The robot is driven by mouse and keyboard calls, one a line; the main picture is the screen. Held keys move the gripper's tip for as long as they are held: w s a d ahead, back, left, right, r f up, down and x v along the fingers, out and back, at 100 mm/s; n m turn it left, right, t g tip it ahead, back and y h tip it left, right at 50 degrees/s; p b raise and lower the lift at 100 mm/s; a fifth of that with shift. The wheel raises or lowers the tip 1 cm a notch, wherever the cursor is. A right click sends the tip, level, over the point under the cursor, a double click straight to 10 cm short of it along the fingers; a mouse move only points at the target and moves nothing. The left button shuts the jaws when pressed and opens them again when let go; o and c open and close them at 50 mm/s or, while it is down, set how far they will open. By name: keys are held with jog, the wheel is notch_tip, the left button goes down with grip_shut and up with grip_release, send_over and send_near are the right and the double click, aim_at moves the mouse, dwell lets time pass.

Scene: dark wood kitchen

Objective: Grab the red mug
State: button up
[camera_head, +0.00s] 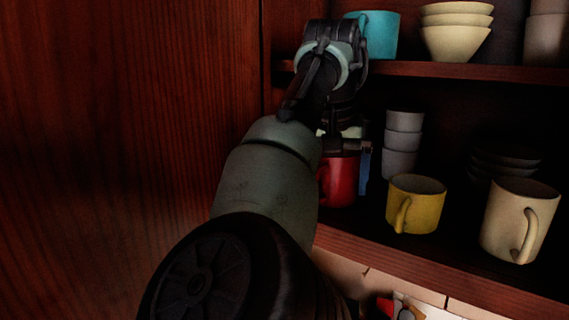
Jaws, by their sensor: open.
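The red mug (341,181) stands on the lower shelf of the dark wood cabinet, near its left side. Its upper left part is hidden behind my arm. My gripper (346,148) is at the top of the red mug, pointing down towards its rim. It is open. The fingers are small and dark here, and I cannot tell whether they touch the mug or straddle its wall.
A yellow mug (427,207) and a cream mug (506,233) stand to the right. Stacked grey cups (402,141) and dark bowls (505,158) are behind. The upper shelf (450,70) holds a teal mug (384,35) and cream bowls (456,40). A wood panel (110,130) fills the left.

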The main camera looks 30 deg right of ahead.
jog(key=shift+w+d+p, duration=0.25)
jog(key=shift+p, duration=0.05)
jog(key=shift+f, duration=0.5)
jog(key=shift+d, duration=0.1)
jog(key=c, duration=1.4)
jog(key=shift+b, duration=0.4)
